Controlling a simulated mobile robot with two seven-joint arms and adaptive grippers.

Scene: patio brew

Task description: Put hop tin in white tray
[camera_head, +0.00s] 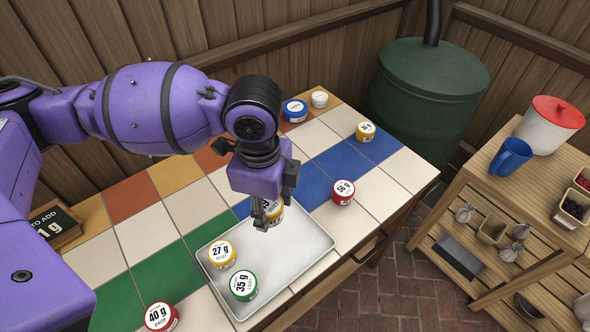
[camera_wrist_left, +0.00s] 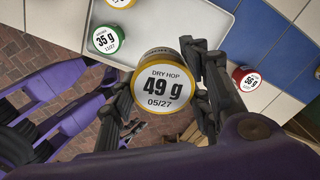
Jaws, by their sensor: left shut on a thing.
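My left gripper (camera_head: 266,221) is shut on a yellow-rimmed hop tin (camera_head: 278,212). In the left wrist view the tin (camera_wrist_left: 161,84) has a white lid reading "DRY HOP 49 g 05/27", with a black finger on each side. In the head view the gripper partly hides it. The white tray (camera_head: 305,242) lies on the tiled counter. The held tin shows over its far part; I cannot tell its height above the tray floor. A yellow 27 g tin (camera_head: 222,253) and a green 35 g tin (camera_head: 243,285) stand in the tray's near part.
A red 56 g tin (camera_head: 343,192) stands right of the tray, and a red 40 g tin (camera_head: 161,316) at the near left. A yellow tin (camera_head: 366,131), a blue tin (camera_head: 295,111) and a white tin (camera_head: 319,99) stand farther back. A wooden shelf (camera_head: 480,180) is at right.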

